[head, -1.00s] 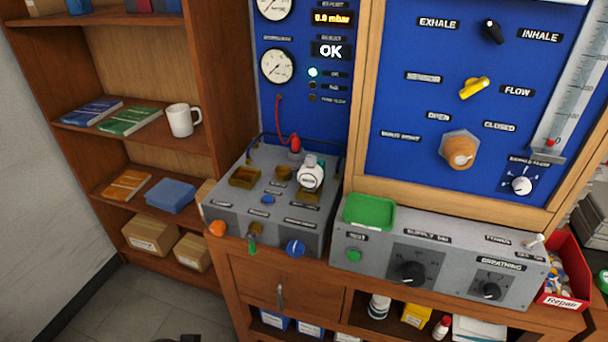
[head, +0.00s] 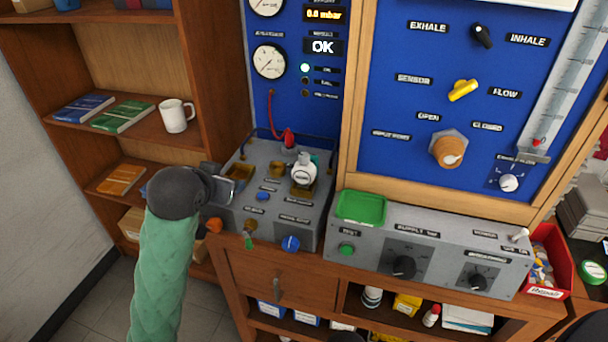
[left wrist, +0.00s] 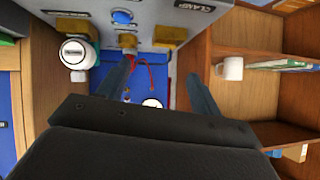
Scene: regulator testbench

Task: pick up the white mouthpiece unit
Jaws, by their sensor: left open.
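The white mouthpiece unit (head: 303,171) stands on the grey sloped test box, at its right rear, beside brass-coloured blocks. It also shows at the upper left of the left wrist view (left wrist: 75,53), to the left of the fingers. My left gripper (head: 234,183) is over the left side of the box, to the left of the unit and apart from it. In the left wrist view its two fingers (left wrist: 158,85) are spread with nothing held between them. My right gripper is in neither view.
The grey test box (head: 268,212) carries an orange knob (head: 214,225) and a blue knob (head: 290,243) in front. A red hose (head: 288,138) rises behind. A green tray (head: 361,207) is to the right. A wooden shelf with a white mug (head: 176,115) stands left.

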